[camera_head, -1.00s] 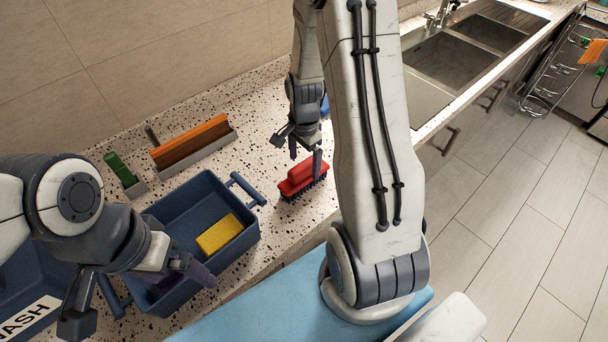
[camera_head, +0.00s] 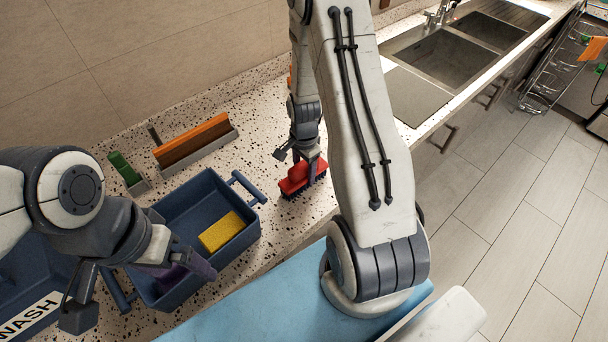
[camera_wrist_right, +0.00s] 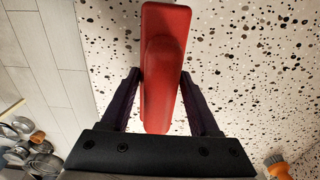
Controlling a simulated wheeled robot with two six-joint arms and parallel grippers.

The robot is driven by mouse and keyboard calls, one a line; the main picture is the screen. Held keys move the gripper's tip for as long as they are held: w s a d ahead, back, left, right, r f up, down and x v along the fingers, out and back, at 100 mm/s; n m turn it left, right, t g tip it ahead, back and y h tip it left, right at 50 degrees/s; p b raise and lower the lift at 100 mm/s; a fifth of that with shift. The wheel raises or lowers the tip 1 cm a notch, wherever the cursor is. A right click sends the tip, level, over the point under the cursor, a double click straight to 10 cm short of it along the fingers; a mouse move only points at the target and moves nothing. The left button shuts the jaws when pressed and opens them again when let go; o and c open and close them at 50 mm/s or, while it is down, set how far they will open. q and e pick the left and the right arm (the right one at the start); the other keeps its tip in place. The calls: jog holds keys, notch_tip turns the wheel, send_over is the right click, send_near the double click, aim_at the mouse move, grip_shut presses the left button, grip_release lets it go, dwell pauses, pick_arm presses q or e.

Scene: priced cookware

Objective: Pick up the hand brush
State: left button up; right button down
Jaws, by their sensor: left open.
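The hand brush (camera_head: 296,180) is red with dark bristles and stands bristles down on the speckled counter, right of the blue caddy. My right gripper (camera_head: 308,168) is down at the brush, one finger on each side of its red body. In the right wrist view the brush (camera_wrist_right: 163,70) lies lengthwise between the dark fingers (camera_wrist_right: 161,88), whose tips are close to its sides. Whether they press on it is not clear. My left gripper (camera_head: 142,293) is open and empty over the near left part of the caddy.
The blue caddy (camera_head: 243,238) holds a yellow sponge (camera_head: 222,231). Behind it are an orange-brown block in a grey holder (camera_head: 195,143) and a green item (camera_head: 124,168). A blue bin labelled WASH (camera_head: 28,316) is at left. Sinks (camera_head: 446,62) lie at the far right.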

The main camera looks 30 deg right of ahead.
jog(key=shift+r, duration=0.1)
jog(key=shift+w+r+b, duration=0.1)
jog(key=shift+r+b, duration=0.3)
jog(key=shift+r, duration=0.4)
jog(key=r, duration=0.1)
jog(key=r+b, duration=0.1)
jog(key=shift+s+d+r, duration=0.25)
jog(key=shift+d+r, duration=0.1)
jog(key=s+d+r+b, duration=0.2)
jog(key=s+d+r, duration=0.4)
jog(key=s+d, duration=0.1)
jog(key=shift+d+r, duration=0.3)
jog(key=shift+d, duration=0.35)
jog(key=shift+s, duration=0.1)
